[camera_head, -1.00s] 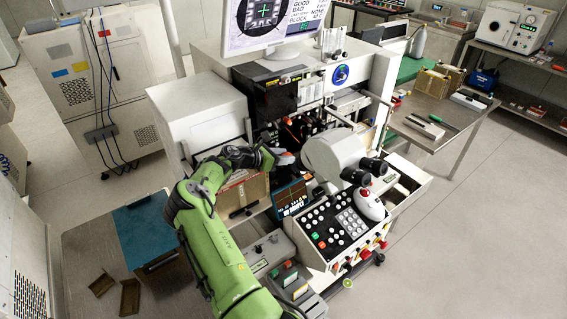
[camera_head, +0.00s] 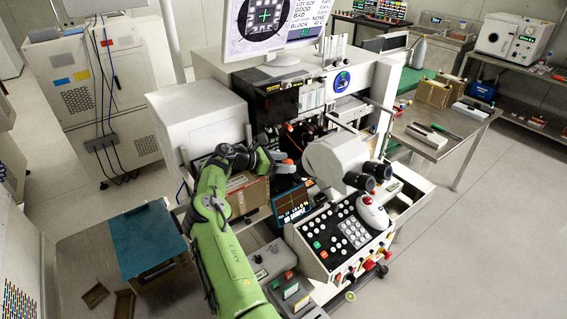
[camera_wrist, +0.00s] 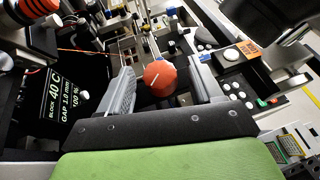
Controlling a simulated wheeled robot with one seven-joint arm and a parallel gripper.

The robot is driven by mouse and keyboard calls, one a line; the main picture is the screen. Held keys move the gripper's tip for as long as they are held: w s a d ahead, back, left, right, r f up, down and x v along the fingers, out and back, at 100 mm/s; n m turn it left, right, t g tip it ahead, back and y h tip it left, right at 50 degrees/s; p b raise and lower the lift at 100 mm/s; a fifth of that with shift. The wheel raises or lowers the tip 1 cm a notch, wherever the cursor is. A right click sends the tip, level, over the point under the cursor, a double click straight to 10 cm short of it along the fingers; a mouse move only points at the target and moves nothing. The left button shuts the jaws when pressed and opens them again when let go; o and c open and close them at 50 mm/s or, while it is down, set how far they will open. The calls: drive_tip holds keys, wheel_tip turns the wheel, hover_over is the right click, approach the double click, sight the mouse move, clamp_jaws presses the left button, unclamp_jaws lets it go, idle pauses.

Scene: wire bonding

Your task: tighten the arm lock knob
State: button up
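The red round knob (camera_wrist: 160,77) with a white line on its face shows in the middle of the wrist view; I take it as the arm lock knob. My gripper (camera_wrist: 162,82) is open, its two grey fingers on either side of the knob, with a visible gap at each side. Whether the fingers reach down level with it I cannot tell. In the head view my gripper (camera_head: 284,168) is at the bonder's work area, left of the white microscope (camera_head: 335,158), and its fingers are mostly hidden by the wrist and too small to judge.
A small display (camera_head: 291,203) and a keypad panel (camera_head: 340,235) stand in front of the work area. A cardboard box (camera_head: 248,194) is close beside my arm. In the wrist view a red-orange cylinder (camera_wrist: 38,8) is at the upper left. Machine parts crowd the area.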

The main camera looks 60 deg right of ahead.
drive_tip(key=v, duration=1.5)
drive_tip(key=shift+w+a+r+b, duration=0.2)
drive_tip(key=shift+a+b, duration=0.1)
drive_tip(key=shift+b, duration=0.1)
drive_tip(key=shift+r, duration=0.1)
